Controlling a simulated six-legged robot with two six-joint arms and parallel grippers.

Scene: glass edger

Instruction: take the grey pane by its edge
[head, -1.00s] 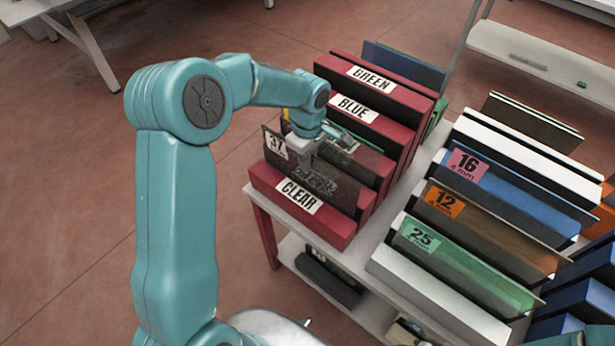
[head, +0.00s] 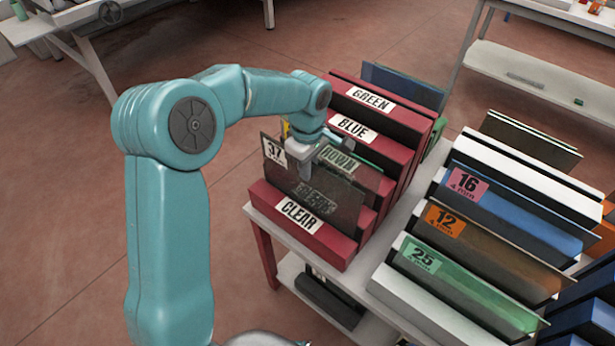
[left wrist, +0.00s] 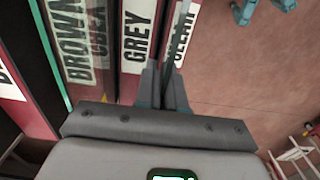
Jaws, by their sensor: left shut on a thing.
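The grey pane (head: 345,207) is a dark see-through sheet with a white "37" tag at its upper left corner. It stands upright in the red rack (head: 262,196), between the block labelled CLEAR (head: 299,215) and the row behind. The GREY label shows dimly through it. My left gripper (head: 304,168) is shut on the pane's top edge. In the left wrist view the fingers (left wrist: 165,88) pinch the thin sheet between the GREY (left wrist: 137,38) and CLEAR labels. The pane's lower edge is hidden behind the front block. My right gripper is not in view.
Behind are red rows labelled BROWN (head: 338,158), BLUE (head: 352,128) and GREEN (head: 371,98). To the right, a white rack holds tagged panes 16 (head: 466,181), 12 (head: 444,221) and 25 (head: 420,256). Open red floor (head: 70,220) lies to the left.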

